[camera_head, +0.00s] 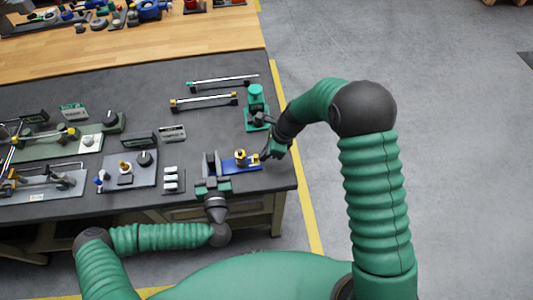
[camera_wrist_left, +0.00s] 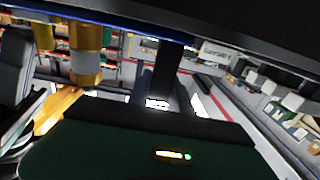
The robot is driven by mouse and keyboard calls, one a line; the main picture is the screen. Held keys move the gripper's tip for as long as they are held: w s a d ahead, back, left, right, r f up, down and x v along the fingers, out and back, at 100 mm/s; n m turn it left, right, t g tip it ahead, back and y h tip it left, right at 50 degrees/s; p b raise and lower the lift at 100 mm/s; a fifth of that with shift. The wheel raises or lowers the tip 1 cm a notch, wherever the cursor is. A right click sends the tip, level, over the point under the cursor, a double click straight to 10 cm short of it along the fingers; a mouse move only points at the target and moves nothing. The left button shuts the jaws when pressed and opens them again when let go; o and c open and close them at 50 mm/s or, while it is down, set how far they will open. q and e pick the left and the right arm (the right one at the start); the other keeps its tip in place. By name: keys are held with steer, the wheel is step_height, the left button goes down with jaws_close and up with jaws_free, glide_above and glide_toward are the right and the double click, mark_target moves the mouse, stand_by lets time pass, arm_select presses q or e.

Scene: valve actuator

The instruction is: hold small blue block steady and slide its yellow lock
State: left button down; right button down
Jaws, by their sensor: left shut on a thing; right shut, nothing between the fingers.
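The small blue block (camera_head: 242,166) lies flat near the right front corner of the dark bench, with a yellow fitting (camera_head: 241,156) on top. My left gripper (camera_head: 212,164) is shut on the block's left end. In the left wrist view, the block's blue edge (camera_wrist_left: 85,17) runs along the top, with a yellow fitting with a metal band (camera_wrist_left: 86,56) hanging near it. My right gripper (camera_head: 267,152) is shut and empty close to the block's right end, by a small yellow part (camera_head: 257,157). I cannot tell whether it touches the lock.
A green device (camera_head: 256,103) stands just behind my right gripper. Two rods (camera_head: 204,102) lie farther back. The bench's right edge (camera_head: 283,120) is close.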

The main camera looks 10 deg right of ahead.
arm_select(q)
steer(key=shift+s+d+f, duration=0.1)
steer(key=shift+f, duration=0.1)
arm_select(e)
steer(key=shift+a, duration=1.05)
steer(key=shift+s, duration=0.1)
steer(key=d, duration=0.3)
steer(key=shift+s+d, duration=0.3)
steer(key=shift+d, duration=0.1)
steer(key=v, duration=1)
steer(key=shift+d, duration=0.3)
steer(key=shift+f, duration=0.1)
arm_select(q)
steer(key=c, duration=1.5)
jaws_free()
steer(key=o, duration=0.4)
steer(key=shift+r, duration=0.1)
